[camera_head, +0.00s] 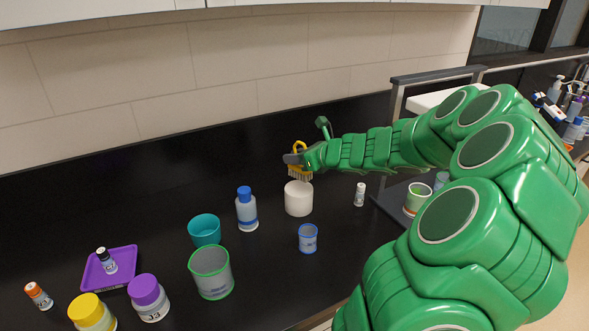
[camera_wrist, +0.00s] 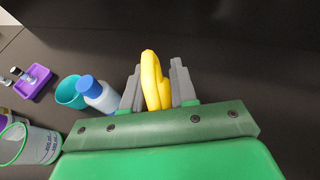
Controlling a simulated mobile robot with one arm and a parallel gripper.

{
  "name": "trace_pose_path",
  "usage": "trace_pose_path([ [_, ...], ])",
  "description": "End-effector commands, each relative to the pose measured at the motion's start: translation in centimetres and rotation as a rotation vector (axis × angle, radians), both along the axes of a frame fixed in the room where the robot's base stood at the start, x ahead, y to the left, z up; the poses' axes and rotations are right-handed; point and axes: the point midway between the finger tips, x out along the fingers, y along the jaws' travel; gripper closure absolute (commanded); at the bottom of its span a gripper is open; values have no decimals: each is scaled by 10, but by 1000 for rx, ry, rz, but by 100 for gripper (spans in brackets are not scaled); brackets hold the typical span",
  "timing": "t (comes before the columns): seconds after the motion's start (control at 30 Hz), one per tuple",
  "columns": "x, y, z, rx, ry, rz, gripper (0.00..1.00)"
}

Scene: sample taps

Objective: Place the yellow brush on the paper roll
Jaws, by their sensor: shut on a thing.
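The yellow brush (camera_head: 299,148) has a yellow handle and pale bristles that point down. My gripper (camera_head: 296,158) is shut on its handle and holds it over the white paper roll (camera_head: 298,200). The bristles are very near the roll's top; I cannot tell whether they touch. In the wrist view the yellow brush (camera_wrist: 152,80) sits between the two grey fingers of my gripper (camera_wrist: 158,85). The paper roll is hidden there.
A blue-capped bottle (camera_head: 246,210) and a teal cup (camera_head: 204,230) stand left of the roll. A blue-rimmed cup (camera_head: 308,238) is in front, and a small white bottle (camera_head: 360,194) is to the right. A purple tray (camera_head: 121,254) lies far left.

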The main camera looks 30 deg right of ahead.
Motion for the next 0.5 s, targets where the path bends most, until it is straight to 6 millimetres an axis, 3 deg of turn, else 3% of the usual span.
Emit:
trace_pose_path([
  [0.5,18,-6,-34,3,2,1,100],
])
